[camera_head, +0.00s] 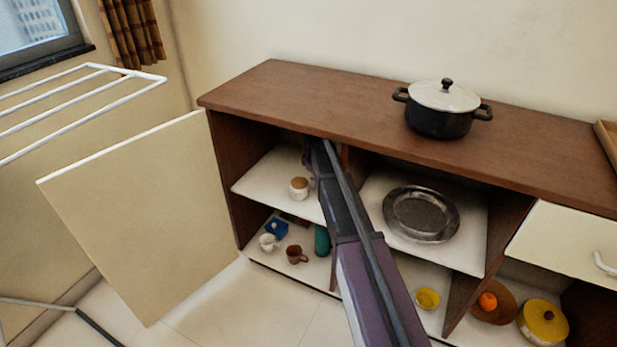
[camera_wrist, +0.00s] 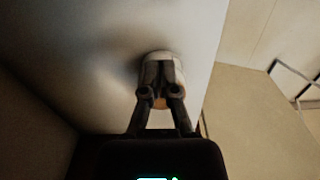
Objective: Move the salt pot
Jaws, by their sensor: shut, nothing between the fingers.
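A small white pot with an orange-brown top (camera_head: 299,187), which looks like the salt pot, stands upright on the upper left shelf (camera_head: 262,190) of the open cabinet. My gripper (camera_head: 309,166) is inside that compartment, just right of and behind the pot, partly hidden by my arm. In the wrist view my gripper (camera_wrist: 162,76) has its fingers together, directly in front of the pot (camera_wrist: 163,55). The fingers cover much of the pot. I cannot tell whether they touch it.
An open door (camera_head: 135,210) stands left of the cabinet. The brown cabinet top (camera_head: 300,95) is above my gripper and holds a black pot (camera_head: 440,112). Cups (camera_head: 297,254) sit on the lower shelf. A metal plate (camera_head: 421,213) lies in the middle compartment. A drying rack (camera_head: 80,95) is left.

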